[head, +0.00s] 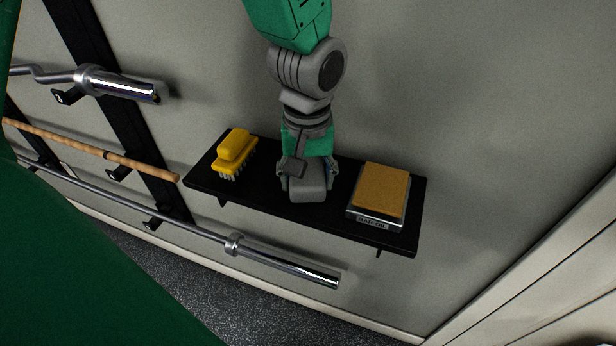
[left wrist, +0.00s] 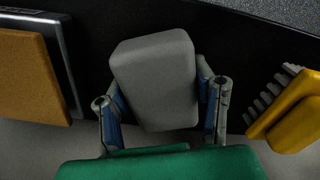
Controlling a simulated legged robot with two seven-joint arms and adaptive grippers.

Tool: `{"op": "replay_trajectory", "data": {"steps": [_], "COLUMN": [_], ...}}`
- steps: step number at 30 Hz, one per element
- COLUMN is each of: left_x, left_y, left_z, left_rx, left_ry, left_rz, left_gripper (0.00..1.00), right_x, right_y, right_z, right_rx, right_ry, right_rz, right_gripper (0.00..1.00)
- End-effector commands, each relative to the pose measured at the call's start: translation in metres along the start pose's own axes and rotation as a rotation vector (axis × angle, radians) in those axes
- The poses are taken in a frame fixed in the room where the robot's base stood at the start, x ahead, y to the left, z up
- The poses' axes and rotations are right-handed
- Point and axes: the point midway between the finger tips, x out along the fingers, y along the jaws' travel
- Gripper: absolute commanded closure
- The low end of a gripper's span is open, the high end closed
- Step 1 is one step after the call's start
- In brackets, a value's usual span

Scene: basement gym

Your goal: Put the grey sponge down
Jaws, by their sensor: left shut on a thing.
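The grey sponge (head: 308,190) is a rounded block between the fingers of my left gripper (head: 306,172), over the middle of the black wall shelf (head: 268,196). In the left wrist view the sponge (left wrist: 155,80) fills the space between both fingers of the left gripper (left wrist: 162,112), which is shut on it. Whether the sponge touches the shelf cannot be told. My right gripper is in neither view.
A yellow brush (head: 235,152) lies on the shelf to the left of the sponge. A tan-topped block in a metal tray (head: 380,192) stands to the right. Barbells (head: 285,264) and a wooden bar (head: 95,149) hang on the wall at left.

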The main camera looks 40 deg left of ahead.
Motion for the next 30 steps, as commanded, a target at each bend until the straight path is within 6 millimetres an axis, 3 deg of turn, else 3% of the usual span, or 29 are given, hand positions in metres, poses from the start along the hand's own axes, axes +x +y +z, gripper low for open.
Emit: {"op": "replay_trajectory", "data": {"steps": [6, 7, 9, 20, 23, 30], "left_x": [0.002, 0.002, 0.002, -0.003, -0.015, -0.067], "left_y": [-0.001, -0.001, -0.001, 0.0, 0.0, 0.0], "left_z": [-0.001, -0.001, -0.001, 0.0, -0.001, -0.001], "left_rx": [-0.001, -0.001, -0.001, 0.0, 0.0, 0.001], "left_ry": [-0.001, -0.001, -0.001, 0.001, 0.003, 0.004], "left_rz": [0.001, 0.001, 0.001, 0.001, 0.002, 0.003], "left_gripper": [0.81, 0.46, 0.29, 0.29, 0.29, 0.29], "right_x": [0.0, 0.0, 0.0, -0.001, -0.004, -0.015], "right_y": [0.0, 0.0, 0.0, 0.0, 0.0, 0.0], "right_z": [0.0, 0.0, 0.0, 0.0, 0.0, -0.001], "right_rx": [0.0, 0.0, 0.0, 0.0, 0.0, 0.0], "right_ry": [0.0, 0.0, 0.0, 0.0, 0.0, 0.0], "right_rz": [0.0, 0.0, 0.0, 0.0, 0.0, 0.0], "right_gripper": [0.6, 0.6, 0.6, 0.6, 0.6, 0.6]}}
